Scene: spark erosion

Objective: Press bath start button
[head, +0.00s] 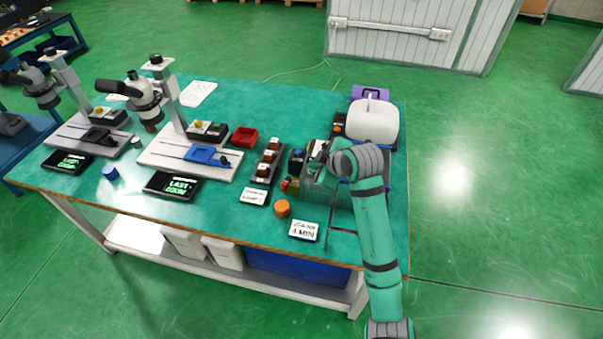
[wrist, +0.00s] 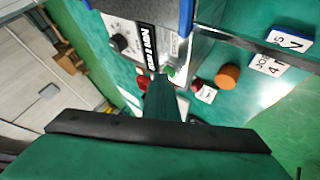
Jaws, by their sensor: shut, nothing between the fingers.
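The bath unit is a box with a pale front panel, at the right of the bench in the head view, partly hidden behind my arm. In the wrist view its panel (wrist: 120,35) carries a dark knob (wrist: 121,42) and a black label strip (wrist: 149,45). A small green button (wrist: 172,71) shows just past my fingertips, and a red button (wrist: 143,83) lies to their left. My gripper (wrist: 163,80) is shut and empty, its tip close to the green button. I cannot tell whether they touch. In the head view my gripper (head: 318,160) is over the bath unit.
An orange cap (head: 282,208) and a white timer card (head: 304,231) lie in front of the unit.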

